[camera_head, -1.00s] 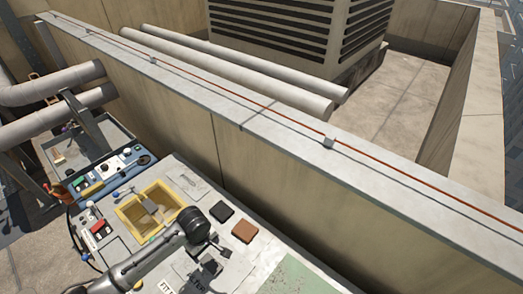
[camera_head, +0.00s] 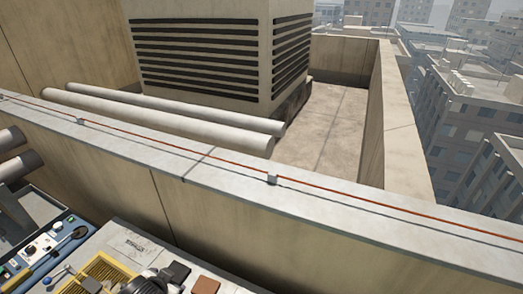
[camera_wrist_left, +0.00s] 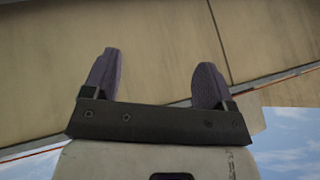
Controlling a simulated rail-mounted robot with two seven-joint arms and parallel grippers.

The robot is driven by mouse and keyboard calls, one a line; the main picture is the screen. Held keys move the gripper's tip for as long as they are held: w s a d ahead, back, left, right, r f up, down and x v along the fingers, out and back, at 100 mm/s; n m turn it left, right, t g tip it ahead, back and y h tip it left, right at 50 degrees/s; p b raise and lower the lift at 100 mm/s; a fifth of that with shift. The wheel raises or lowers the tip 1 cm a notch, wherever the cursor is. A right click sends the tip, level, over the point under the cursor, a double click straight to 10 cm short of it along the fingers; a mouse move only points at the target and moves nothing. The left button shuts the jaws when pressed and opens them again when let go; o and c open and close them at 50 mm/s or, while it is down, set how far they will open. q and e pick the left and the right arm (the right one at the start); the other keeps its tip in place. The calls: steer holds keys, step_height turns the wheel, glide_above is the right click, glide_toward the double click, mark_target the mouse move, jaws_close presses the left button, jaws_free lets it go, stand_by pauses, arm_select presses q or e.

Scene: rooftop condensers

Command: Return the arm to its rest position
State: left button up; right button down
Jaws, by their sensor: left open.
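My left gripper (camera_wrist_left: 160,68) shows in the left wrist view with its two dark fingers spread wide and nothing between them. Behind the fingers is a beige wall (camera_wrist_left: 165,35), with a strip of sky at the lower right. In the head view only a dark round part of my arm shows at the bottom edge, over the worktop; the gripper's fingers cannot be made out there. My right gripper is in neither view.
A worktop (camera_head: 130,243) at the bottom left holds a yellow tray (camera_head: 108,271), a black block (camera_head: 176,271) and a brown block (camera_head: 205,285). A blue-edged panel (camera_head: 45,247) lies left of it. Behind runs a parapet (camera_head: 225,170) with a red cable, then pipes and a condenser (camera_head: 205,50).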

arm_select(q)
steer(key=s+d+t, duration=0.2)
steer(key=s+d, duration=0.1)
steer(key=s, duration=0.7)
steer(key=s+d+f+n+g+h, duration=0.1)
steer(key=s+f+n+g, duration=0.15)
steer(key=s+f, duration=0.55)
steer(key=s+f+n+g, duration=0.1)
steer(key=s+f+g, duration=0.2)
steer(key=s, duration=0.9)
step_height(320, 180, up, 25)
steer(key=p, duration=2.5)
steer(key=shift+w, duration=0.2)
